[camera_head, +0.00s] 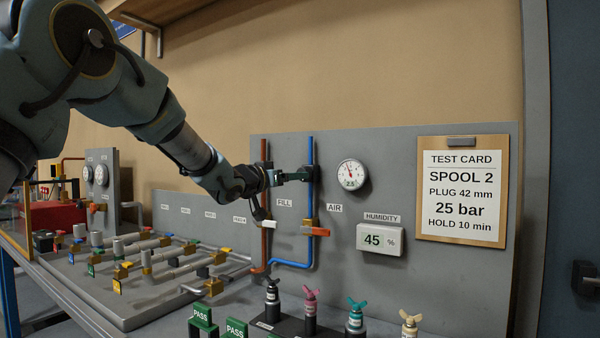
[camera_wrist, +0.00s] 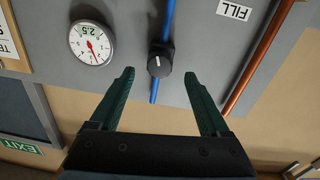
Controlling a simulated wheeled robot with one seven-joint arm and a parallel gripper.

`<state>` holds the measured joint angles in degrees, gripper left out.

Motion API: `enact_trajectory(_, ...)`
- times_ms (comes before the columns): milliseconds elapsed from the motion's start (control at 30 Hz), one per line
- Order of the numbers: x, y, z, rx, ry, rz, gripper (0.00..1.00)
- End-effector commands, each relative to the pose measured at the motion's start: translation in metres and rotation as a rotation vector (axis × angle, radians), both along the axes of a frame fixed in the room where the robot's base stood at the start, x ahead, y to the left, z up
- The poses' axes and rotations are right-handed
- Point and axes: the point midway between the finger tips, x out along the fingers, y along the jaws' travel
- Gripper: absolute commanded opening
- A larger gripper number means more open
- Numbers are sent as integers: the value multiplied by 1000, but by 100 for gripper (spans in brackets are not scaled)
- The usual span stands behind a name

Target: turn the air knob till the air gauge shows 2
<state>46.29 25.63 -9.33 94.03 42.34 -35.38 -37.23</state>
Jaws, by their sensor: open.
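The air knob (camera_wrist: 160,62) is a round dark knob with a pale mark, set on the vertical blue pipe (camera_head: 310,216). In the wrist view it stands ahead of and between the two green fingers of my gripper (camera_wrist: 160,73), which are open and wide apart; I see no contact. In the head view my gripper (camera_head: 302,175) is in front of the blue pipe and largely hides the knob. The round white air gauge (camera_head: 351,174) has a red needle pointing up and left and the figure 2.5 on its face. It also shows, turned over, in the wrist view (camera_wrist: 91,43).
An orange-handled valve (camera_head: 317,231) sits lower on the blue pipe. A copper pipe (camera_wrist: 262,58) runs beside it. A humidity display (camera_head: 381,240) reading 45 % and a test card (camera_head: 461,190) reading 25 bar are at right. Several winged plugs (camera_head: 356,318) stand below.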

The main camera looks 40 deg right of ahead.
Motion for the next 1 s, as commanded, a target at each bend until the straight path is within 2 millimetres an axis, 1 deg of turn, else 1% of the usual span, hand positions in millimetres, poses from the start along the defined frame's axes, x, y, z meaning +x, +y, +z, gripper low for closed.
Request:
enact_trajectory(33,2,-11,3,1,1,-2,80)
enact_trajectory(100,4,-22,3,-1,2,-1,80)
enact_trajectory(200,8,-36,2,1,2,0,80)
enact_trajectory(300,10,-45,2,0,1,1,80)
enact_trajectory(433,12,-50,1,0,1,1,80)
enact_trajectory(700,12,-51,0,0,0,2,80)
enact_trajectory(1000,12,-51,0,0,1,2,46)
